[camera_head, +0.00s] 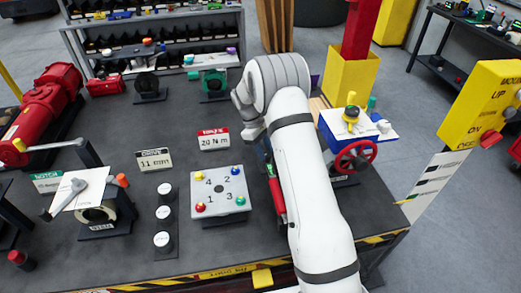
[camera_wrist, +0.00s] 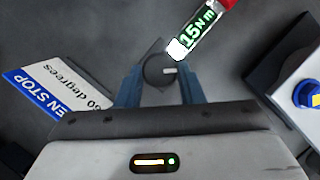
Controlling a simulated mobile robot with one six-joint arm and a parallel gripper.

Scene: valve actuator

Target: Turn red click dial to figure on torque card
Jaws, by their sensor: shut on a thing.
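The torque card (camera_head: 213,139) has a red header and stands at the back middle of the bench, seeming to read 20 N m. In the wrist view a red tool (camera_wrist: 227,4) with a green readout (camera_wrist: 197,30) of 15 N m reaches down to a white end. Beside that end is a dark round knob (camera_wrist: 154,78) with a pale mark; no red shows on it. My gripper (camera_wrist: 160,80) is shut on this knob, one finger each side. In the head view my arm hides the gripper and knob; a red handle (camera_head: 276,198) shows left of the arm.
A white plate with numbered coloured knobs (camera_head: 220,205) lies left of my arm. A red handwheel (camera_head: 356,155) stands to the right. A blue-headed card (camera_wrist: 60,88) lies left of my fingers; a blue-yellow knob (camera_wrist: 308,95) is at right.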

